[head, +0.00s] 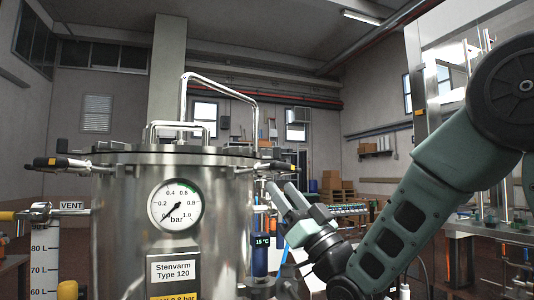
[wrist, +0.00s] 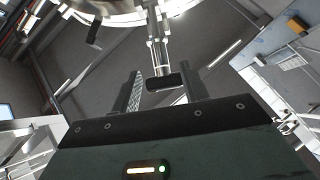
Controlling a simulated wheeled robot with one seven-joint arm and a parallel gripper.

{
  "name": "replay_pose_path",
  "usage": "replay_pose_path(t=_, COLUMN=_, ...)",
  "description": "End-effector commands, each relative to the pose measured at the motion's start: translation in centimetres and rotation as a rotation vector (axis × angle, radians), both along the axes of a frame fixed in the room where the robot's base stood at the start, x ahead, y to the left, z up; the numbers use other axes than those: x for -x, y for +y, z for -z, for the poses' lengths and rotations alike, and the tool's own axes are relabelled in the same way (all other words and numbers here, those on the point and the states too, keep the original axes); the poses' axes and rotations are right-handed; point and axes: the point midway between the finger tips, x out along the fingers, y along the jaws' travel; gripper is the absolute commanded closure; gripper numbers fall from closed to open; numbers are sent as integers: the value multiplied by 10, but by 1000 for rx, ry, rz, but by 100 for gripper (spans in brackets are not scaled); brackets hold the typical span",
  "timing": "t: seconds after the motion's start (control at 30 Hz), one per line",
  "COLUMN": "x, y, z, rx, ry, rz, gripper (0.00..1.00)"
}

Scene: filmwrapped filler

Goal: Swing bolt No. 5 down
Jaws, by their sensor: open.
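The steel vessel (head: 125,235) stands left of centre in the head view, its lid (head: 170,158) on top. A swing bolt with a dark handle (head: 282,166) sticks out sideways from the lid's right edge. My gripper (head: 281,187) is open just below that handle, fingers pointing up. In the wrist view, a bolt (wrist: 157,40) runs down from the bright rim, its dark crosswise end (wrist: 163,81) between my two open fingers (wrist: 162,88) in the picture. I cannot tell whether they touch it. No bolt number is readable.
Another swing bolt (head: 60,163) juts out at the vessel's left. A tall bent handle (head: 220,80) rises above the lid. A pressure gauge (head: 175,205) faces me, its needle near zero. A blue cylinder with a display (head: 262,240) stands close beside the vessel, below my gripper.

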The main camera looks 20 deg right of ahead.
Motion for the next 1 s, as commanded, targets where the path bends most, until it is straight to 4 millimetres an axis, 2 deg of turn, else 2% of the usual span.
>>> replay_pose_path(t=0.03, x=-5, y=3, z=-12, rx=-1, ry=2, rz=0, gripper=56)
replay_pose_path(t=0.4, x=-36, y=18, z=-44, rx=0, ry=2, rz=0, gripper=56)
replay_pose_path(t=0.6, x=-44, y=22, z=-51, rx=0, ry=2, rz=1, gripper=56)
replay_pose_path(t=0.97, x=-46, y=23, z=-51, rx=0, ry=1, rz=1, gripper=56)
replay_pose_path(t=1.0, x=-46, y=23, z=-51, rx=1, ry=1, rz=1, gripper=64)
